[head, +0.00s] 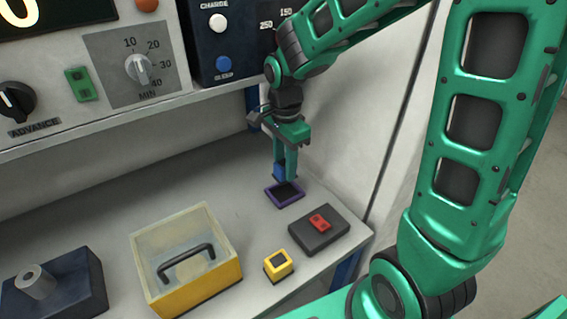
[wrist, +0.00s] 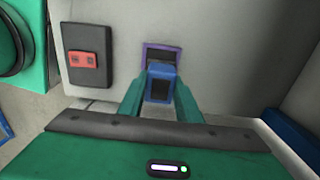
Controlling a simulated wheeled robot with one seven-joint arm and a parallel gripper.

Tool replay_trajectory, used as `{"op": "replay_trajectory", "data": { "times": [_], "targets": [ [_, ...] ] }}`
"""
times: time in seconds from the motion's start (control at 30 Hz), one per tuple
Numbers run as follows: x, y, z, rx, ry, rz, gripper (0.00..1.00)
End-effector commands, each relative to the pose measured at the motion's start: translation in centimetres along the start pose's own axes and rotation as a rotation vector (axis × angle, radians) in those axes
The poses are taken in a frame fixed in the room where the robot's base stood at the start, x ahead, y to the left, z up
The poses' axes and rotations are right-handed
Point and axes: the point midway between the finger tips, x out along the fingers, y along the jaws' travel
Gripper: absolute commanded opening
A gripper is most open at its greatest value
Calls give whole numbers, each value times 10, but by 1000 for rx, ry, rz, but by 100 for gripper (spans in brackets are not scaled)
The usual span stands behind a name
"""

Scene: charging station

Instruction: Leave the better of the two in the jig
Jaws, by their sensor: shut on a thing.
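My gripper (head: 285,174) points down over the right part of the bench, shut on a small blue block (head: 279,171). In the wrist view the block (wrist: 160,71) sits between both fingers and has a dark face. A purple-rimmed square with a dark inside (head: 272,198) lies just below the fingertips; its rim also shows in the wrist view (wrist: 145,57), just beyond the block. Whether the block touches it, I cannot tell. A dark grey block (head: 325,240) bears a red piece with two dark spots (head: 319,222). Which of these is the jig is not clear.
A small yellow-rimmed box (head: 278,272) stands near the front edge. Left of it is a yellow case with a clear lid and black handle (head: 225,272). A dark block with a grey cylinder (head: 85,280) is at far left. A control panel (head: 95,65) overhangs the bench behind.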

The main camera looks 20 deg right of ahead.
Motion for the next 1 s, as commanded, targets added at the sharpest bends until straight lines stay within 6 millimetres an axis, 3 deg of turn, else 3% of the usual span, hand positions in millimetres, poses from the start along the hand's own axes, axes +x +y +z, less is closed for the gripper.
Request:
{"op": "replay_trajectory", "data": {
  "times": [1.0],
  "targets": [
    [60, 0, 0, 0, 0, 0, 8]
  ]
}}
